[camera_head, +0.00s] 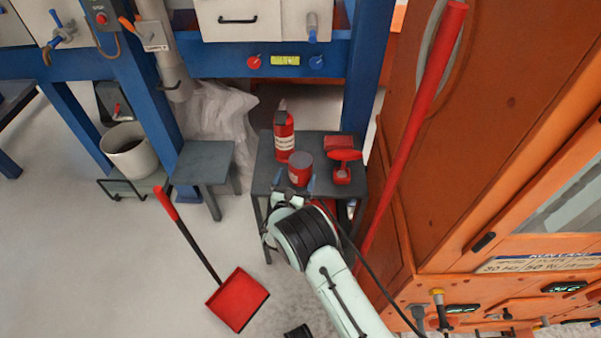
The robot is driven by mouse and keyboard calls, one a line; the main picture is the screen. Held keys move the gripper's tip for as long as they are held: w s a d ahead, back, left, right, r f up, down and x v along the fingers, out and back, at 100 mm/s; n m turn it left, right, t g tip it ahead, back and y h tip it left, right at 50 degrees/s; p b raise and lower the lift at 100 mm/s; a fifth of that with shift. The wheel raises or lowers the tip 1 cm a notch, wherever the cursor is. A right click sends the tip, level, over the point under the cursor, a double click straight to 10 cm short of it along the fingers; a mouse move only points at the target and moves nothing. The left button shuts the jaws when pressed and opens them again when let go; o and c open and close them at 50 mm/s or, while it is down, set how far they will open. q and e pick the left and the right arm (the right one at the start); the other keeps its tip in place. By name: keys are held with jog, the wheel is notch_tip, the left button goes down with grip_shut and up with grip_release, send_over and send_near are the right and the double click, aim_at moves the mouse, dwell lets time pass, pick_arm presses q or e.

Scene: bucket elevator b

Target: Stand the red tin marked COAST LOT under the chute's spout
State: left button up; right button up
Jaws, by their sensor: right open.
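A red tin (299,174) with a grey lid stands upright on a small dark grey table (262,172). Its label is too small to read, and its lower part is partly hidden by my gripper. My right gripper (292,192) is open at the near side of the tin; I cannot tell whether the fingers touch it. The grey chute (170,70) hangs at the upper left beside a blue post, with its spout (179,92) pointing down. A grey stool (205,160) stands below the spout. My left gripper is not in view.
A red bottle (284,140) stands behind the tin, and a red drill (343,165) lies to its right. A white bucket (128,155) is left of the stool. A red dustpan (237,298) lies on the floor. An orange cabinet (500,120) fills the right.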

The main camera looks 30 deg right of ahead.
aim_at(298, 173)
jog(key=shift+x, duration=0.8)
jog(key=x, duration=0.2)
jog(key=b+x, duration=0.1)
jog(key=x, duration=0.1)
jog(key=shift+w+f, duration=0.1)
jog(key=shift+f, duration=0.15)
jog(key=shift+w+d, duration=0.35)
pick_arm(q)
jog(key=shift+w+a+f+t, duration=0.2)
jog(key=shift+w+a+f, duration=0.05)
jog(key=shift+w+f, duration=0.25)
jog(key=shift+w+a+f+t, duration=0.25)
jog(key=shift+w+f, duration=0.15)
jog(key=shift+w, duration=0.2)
pick_arm(e)
jog(key=shift+r, duration=0.1)
jog(key=c, duration=1)
jog(key=shift+o, duration=0.2)
